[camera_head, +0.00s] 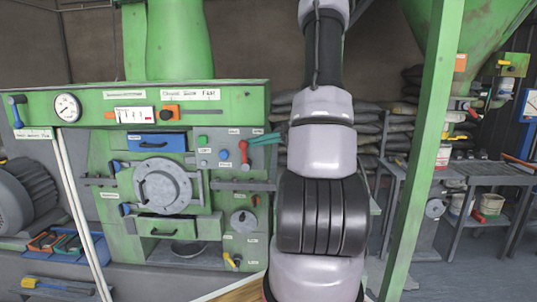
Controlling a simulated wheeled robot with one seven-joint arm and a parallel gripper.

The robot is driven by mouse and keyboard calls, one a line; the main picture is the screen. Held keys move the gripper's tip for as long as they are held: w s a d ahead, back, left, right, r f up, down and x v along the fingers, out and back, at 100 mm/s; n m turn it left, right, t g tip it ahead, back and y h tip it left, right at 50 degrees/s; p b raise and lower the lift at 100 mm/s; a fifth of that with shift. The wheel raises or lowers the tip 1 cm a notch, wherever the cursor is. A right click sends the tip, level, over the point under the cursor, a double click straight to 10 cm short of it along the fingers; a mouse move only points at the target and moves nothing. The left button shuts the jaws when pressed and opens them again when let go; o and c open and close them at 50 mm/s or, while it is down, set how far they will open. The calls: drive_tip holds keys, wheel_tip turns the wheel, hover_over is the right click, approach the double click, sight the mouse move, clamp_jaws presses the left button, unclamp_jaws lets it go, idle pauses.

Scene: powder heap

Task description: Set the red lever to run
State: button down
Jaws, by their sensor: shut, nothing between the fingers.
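The red lever (244,152) stands on the grey control panel of the green machine (106,107), with its knob at the top and its stem pointing down. My gripper (251,141) comes in from the right, and its teal fingers are closed together. The fingertips appear just right of the lever's knob; I cannot tell whether they touch it. Nothing is held between the fingers. Small labels are on the panel around the lever, too small to read. My arm hides the area right of the panel.
A green button (202,139) and a blue knob (223,155) sit left of the lever. A grey horizontal bar (243,186) runs below it. A round grey hatch (163,186) is further left. A green post (420,150) stands right of my arm.

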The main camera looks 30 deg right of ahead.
sight(247, 136)
drive_tip(key=shift+w+a+r, duration=0.2)
drive_tip(key=shift+w+a, duration=0.3)
drive_tip(key=shift+a, duration=0.25)
drive_tip(key=shift+w+a+r, duration=0.2)
drive_tip(key=shift+w+a, duration=0.25)
drive_tip(key=shift+a, duration=0.3)
drive_tip(key=shift+w+a, duration=0.1)
drive_tip(key=shift+a, duration=0.1)
drive_tip(key=shift+d+r, duration=0.4)
drive_tip(key=s+d+r, duration=0.4)
drive_tip(key=d+r, duration=0.3)
drive_tip(key=d, duration=0.3)
drive_tip(key=shift+s+d, duration=0.3)
drive_tip(key=shift+s, duration=0.05)
